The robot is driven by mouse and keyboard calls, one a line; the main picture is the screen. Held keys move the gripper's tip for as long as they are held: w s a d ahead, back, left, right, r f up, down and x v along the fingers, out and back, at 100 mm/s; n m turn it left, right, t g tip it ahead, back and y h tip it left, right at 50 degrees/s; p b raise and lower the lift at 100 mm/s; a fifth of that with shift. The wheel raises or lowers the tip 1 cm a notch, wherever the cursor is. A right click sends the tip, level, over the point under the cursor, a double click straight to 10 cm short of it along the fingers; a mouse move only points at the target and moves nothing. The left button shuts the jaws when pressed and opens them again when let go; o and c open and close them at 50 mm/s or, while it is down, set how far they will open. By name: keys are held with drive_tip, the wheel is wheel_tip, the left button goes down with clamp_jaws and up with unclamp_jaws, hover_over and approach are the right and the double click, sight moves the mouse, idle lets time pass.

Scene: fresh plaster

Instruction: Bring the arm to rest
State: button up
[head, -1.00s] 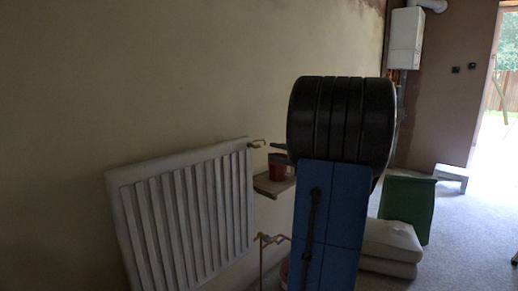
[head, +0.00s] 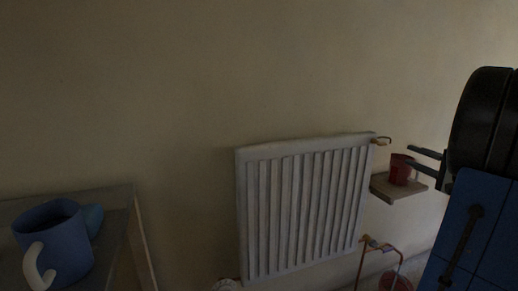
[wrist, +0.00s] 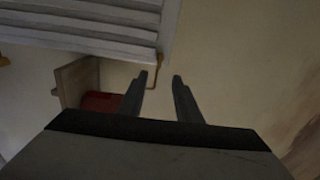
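My gripper (head: 426,160) is at the right of the head view, with its two fingers pointing left towards the wall. In the wrist view my gripper (wrist: 160,78) shows two dark fingers apart with nothing between them. A red cup (head: 400,169) stands on a small wooden shelf (head: 392,195) just left of the fingertips in the head view. The cup also shows in the wrist view (wrist: 100,101), left of the fingers and partly hidden by the left one. I cannot tell how far the fingers are from the cup.
A white radiator (head: 300,205) hangs on the wall, with copper pipes (head: 380,246) at its right. A reddish bucket (head: 395,283) is low below the shelf. A table (head: 120,215) at the left holds a blue mug (head: 60,245) with a white handle. The wall above is bare.

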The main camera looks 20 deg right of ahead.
drive_tip(key=a+f+n+g+y, duration=0.3)
drive_tip(key=a+f+n+g, duration=0.1)
drive_tip(key=a, duration=1.2)
drive_tip(key=a+f+n+g+y, duration=0.2)
drive_tip(key=a+f+n+g, duration=0.15)
drive_tip(key=a, duration=1.15)
drive_tip(key=s+a+f+n+g+h, duration=0.1)
drive_tip(key=s+a+f+n+g, duration=0.35)
drive_tip(key=s+a+f, duration=0.4)
drive_tip(key=s+a+f+n+h, duration=0.1)
drive_tip(key=s+n+h, duration=0.1)
drive_tip(key=s, duration=0.4)
drive_tip(key=s+a+f+n+g+h, duration=0.1)
drive_tip(key=s+n+h, duration=0.1)
drive_tip(key=s, duration=0.4)
drive_tip(key=shift+s+a+f+n+h, duration=0.15)
drive_tip(key=shift+a+f+n+h, duration=0.1)
drive_tip(key=shift+f+n+h, duration=0.25)
